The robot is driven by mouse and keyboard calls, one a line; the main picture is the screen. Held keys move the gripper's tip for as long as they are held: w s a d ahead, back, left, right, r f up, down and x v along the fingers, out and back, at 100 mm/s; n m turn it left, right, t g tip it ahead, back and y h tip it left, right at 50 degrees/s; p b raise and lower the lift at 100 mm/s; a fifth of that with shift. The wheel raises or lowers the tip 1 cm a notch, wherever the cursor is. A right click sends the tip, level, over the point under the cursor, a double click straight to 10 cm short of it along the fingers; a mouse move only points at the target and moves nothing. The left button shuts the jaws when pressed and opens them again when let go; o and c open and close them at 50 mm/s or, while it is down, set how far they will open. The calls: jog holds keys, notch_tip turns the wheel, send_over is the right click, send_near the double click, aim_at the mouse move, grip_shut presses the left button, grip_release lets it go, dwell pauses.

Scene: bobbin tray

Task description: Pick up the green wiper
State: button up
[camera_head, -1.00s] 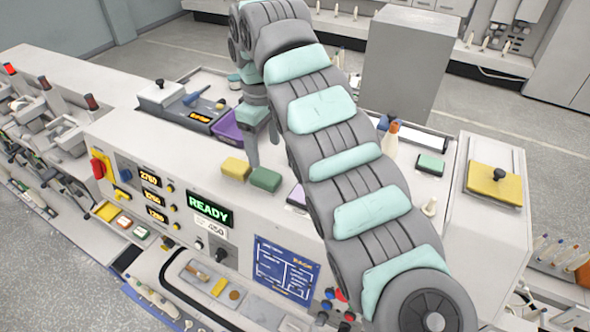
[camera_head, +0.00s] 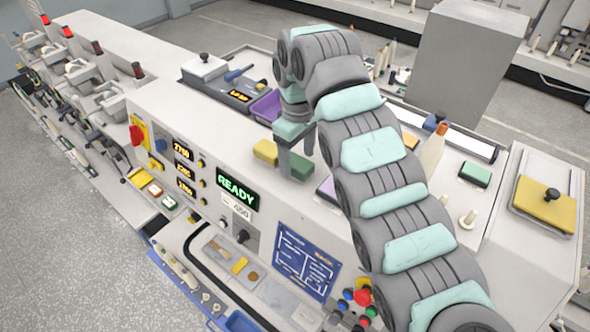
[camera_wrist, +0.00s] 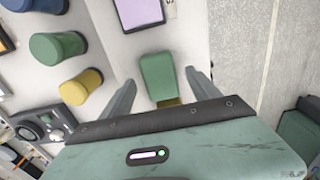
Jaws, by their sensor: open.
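The green wiper (camera_head: 299,167) is a soft-edged green block on the pale machine top, beside a yellow block (camera_head: 265,152). My gripper (camera_head: 296,162) points down at the green wiper in the head view, and a finger covers part of it. In the wrist view the green wiper (camera_wrist: 158,74) lies between the two open fingers of my gripper (camera_wrist: 160,77), with a gap visible on each side. Part of the yellow block (camera_wrist: 169,103) shows below it, mostly hidden by my gripper body. I cannot tell the fingertips' exact height.
A purple bin (camera_head: 266,107) stands behind the blocks. A purple pad (camera_wrist: 138,11) lies near the wiper. A tall grey box (camera_head: 467,65) stands behind.

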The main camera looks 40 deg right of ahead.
notch_tip(320, 180, down, 2)
jog(key=shift+f, duration=0.15)
jog(key=shift+c, duration=0.4)
jog(key=c, duration=1.4)
jog(key=shift+r, duration=0.2)
